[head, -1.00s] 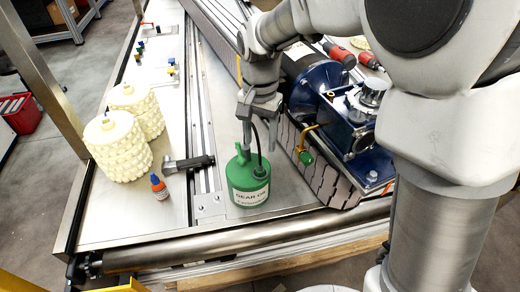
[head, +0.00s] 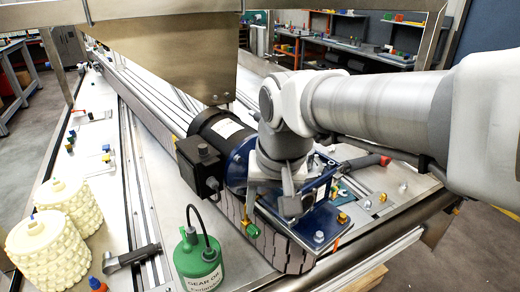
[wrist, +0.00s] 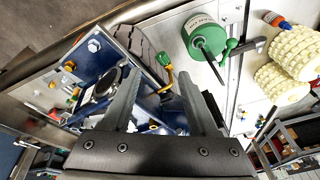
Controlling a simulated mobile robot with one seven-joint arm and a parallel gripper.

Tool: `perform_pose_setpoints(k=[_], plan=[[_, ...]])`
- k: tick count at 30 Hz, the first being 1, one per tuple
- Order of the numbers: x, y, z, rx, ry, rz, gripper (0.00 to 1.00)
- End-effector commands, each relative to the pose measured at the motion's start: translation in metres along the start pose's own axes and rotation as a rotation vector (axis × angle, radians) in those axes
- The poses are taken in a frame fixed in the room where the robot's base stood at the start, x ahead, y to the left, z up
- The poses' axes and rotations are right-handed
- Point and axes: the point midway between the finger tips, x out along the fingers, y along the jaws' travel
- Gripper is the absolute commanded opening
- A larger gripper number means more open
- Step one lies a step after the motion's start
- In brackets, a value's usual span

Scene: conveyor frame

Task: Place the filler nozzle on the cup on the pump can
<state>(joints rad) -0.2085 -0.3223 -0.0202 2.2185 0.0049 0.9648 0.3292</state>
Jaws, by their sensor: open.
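The green pump can (head: 200,266), labelled gear oil, stands upright on the metal surface. Its black hose (head: 207,213) arches above it, with one end down at a small green cup on the can's top left. The wrist view shows the can (wrist: 206,35) and the green cup (wrist: 231,43). I cannot clearly make out a nozzle at the hose end. My gripper (head: 270,200) is open and empty over the blue gear unit (head: 240,165), to the right of the can. A brass elbow with a green end (wrist: 163,77) appears between the fingers, apparently untouched.
Two cream sprocket stacks (head: 70,205) and an orange bottle with a blue cap (head: 97,285) are left of the can. A black clamp handle (head: 132,257) lies beside it. A black motor (head: 222,135) and a steel chute (head: 180,55) stand behind.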

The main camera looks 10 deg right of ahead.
Motion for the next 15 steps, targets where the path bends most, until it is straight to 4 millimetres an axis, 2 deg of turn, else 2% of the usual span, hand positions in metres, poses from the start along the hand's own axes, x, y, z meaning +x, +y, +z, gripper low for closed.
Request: perform_pose_setpoints(k=[1, 6, 10, 15], plan=[[-0.009, 0.013, 0.009, -0.014, 0.036, -0.002, 0.6], [-0.023, 0.044, 0.039, -0.084, 0.134, 0.011, 0.6], [-0.026, 0.06, 0.057, -0.125, 0.186, 0.029, 0.6], [-0.027, 0.069, 0.068, -0.154, 0.22, 0.044, 0.6]])
